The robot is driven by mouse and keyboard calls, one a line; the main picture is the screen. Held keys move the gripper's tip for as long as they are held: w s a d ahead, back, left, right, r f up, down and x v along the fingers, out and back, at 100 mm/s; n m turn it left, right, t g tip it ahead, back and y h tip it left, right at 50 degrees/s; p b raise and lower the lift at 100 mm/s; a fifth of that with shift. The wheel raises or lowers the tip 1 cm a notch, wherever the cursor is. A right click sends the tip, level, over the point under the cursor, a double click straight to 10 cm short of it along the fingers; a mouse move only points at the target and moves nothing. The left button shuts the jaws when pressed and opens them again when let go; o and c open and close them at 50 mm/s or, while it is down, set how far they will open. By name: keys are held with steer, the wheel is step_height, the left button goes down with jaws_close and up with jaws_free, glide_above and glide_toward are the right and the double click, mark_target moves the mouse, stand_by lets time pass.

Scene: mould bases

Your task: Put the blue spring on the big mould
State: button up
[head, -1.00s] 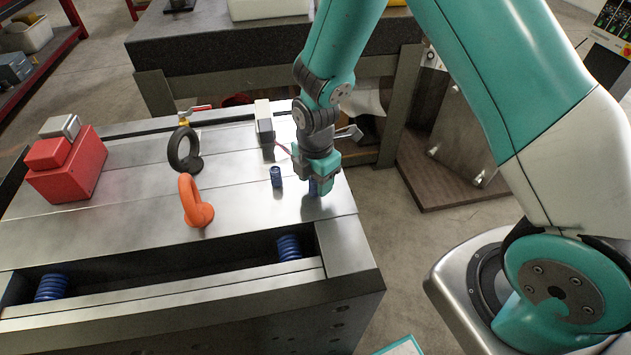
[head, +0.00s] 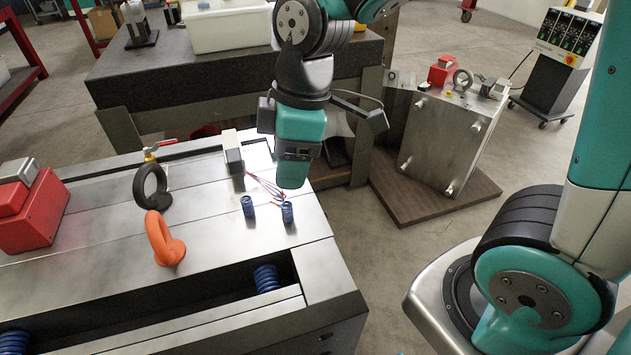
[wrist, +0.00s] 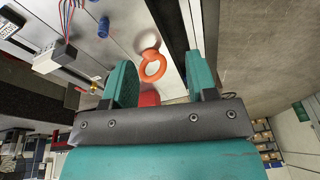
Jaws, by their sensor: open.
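The big mould (head: 205,238) is the large steel block at the left in the head view. Two small blue springs stand upright on its top near the right edge: a left one (head: 248,207) and a right one (head: 287,212). One blue spring (wrist: 103,27) shows near the top of the wrist view. My gripper (head: 293,180) is above and behind the right spring, clear of it. In the wrist view my gripper (wrist: 162,82) has its teal fingers wide apart with nothing held between them.
On the mould top are an orange eyebolt (head: 164,242), a black eyebolt (head: 150,186), a red block (head: 32,215) and a pale connector block (head: 232,152) with wires. Larger blue springs (head: 265,279) sit in the front slot. A smaller mould (head: 445,142) stands on a brown board.

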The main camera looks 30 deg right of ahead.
steer(key=s+r+m, duration=0.2)
steer(key=s+m, duration=0.1)
steer(key=s, duration=0.2)
steer(key=s+a+r+m+y, duration=0.1)
steer(key=s+r+m, duration=0.1)
steer(key=s, duration=0.3)
steer(key=shift+s+a+r+m+y, duration=0.2)
steer(key=shift+s+r+m+y, duration=0.1)
steer(key=shift+m, duration=0.5)
